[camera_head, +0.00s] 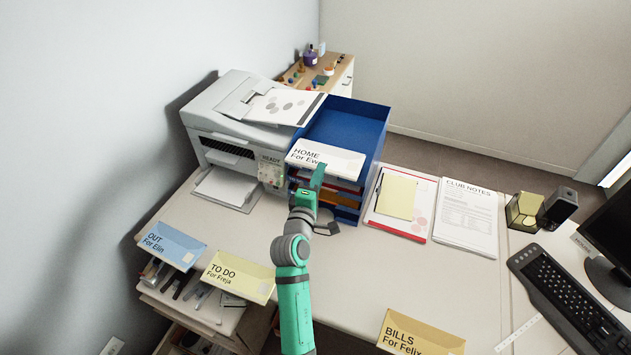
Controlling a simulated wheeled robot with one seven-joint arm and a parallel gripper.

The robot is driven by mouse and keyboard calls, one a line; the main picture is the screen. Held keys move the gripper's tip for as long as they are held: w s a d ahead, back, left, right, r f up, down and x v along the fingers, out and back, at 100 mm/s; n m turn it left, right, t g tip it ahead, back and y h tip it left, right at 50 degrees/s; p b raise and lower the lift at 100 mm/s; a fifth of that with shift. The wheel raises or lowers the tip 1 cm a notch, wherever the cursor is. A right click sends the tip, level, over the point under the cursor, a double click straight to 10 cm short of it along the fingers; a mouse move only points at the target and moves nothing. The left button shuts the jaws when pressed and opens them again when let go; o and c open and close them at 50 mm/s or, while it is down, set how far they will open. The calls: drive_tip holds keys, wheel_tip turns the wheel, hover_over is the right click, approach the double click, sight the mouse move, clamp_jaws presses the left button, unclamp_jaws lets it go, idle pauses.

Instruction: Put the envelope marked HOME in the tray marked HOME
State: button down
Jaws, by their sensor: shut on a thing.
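The white envelope marked HOME (338,160), with "For Ew..." partly covered under it, is at the front of the blue tray stack (374,125), level with its upper part. My gripper (318,178) is shut on the near edge of this envelope. The arm reaches up from the bottom of the view. The envelope overlaps the stack's front in the picture; I cannot tell whether it touches a tray. Lower tray levels with red and orange contents show below it. No tray marking is readable, and the gripper and envelope hide part of the stack's front.
A printer (228,125) stands close left of the stack. Envelopes marked OUT (172,250), TO DO (240,284) and BILLS (422,340) are along the near side. A clipboard (375,218), club notes (466,210), keyboard (570,290) and monitor (612,240) are to the right. Middle desk is clear.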

sight(326, 160)
drive_tip(key=shift+d+r+x, duration=0.15)
drive_tip(key=shift+x, duration=1.3)
drive_tip(key=shift+d+r+x, duration=0.15)
drive_tip(key=shift+x, duration=1.3)
drive_tip(key=shift+s, duration=0.1)
drive_tip(key=c, duration=1.8)
unclamp_jaws()
drive_tip(key=v, duration=1)
drive_tip(key=shift+s+a, duration=0.15)
drive_tip(key=shift+s, duration=0.25)
